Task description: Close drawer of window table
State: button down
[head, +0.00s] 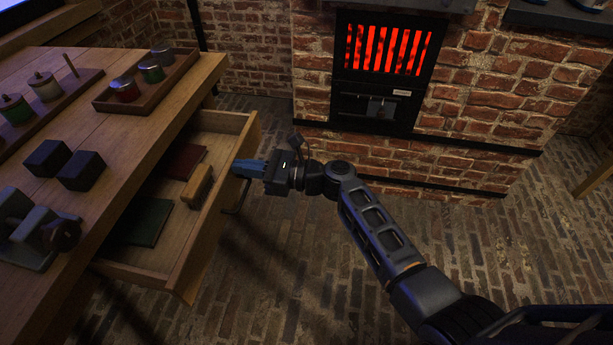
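The wooden window table (143,133) fills the left of the head view. Its drawer (235,148) is pulled well out toward the right. Inside it lie a red book-like item (182,162), a green one (147,222) and a small tan wooden piece (198,187). A dark handle (239,197) shows on the drawer's outer front. My gripper (238,169) is at the drawer front's top edge, just above the handle, pointing left. Its blue fingers seem to touch or nearly touch the front. I cannot tell whether they are open or shut.
On the table stand a tray of small jars (146,82), dark blocks (82,171) and a grey metal device (38,232). A brick furnace with a glowing red grille (388,50) stands at the back. The brick floor (290,270) right of the drawer is clear.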

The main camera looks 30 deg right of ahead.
jog(key=b+x, duration=0.3)
jog(key=x, duration=0.6)
jog(key=b+x, duration=0.3)
jog(key=x, duration=0.6)
jog(key=shift+f+b, duration=0.25)
jog(key=shift+b, duration=0.05)
jog(key=shift+w+a+r, duration=0.1)
jog(key=shift+w+a, duration=0.3)
jog(key=shift+a, duration=0.05)
jog(key=shift+w+a+r+b, duration=0.15)
jog(key=shift+r+b, duration=0.1)
jog(key=shift+b, duration=0.1)
jog(key=shift+a+r, duration=0.1)
jog(key=shift+a, duration=0.05)
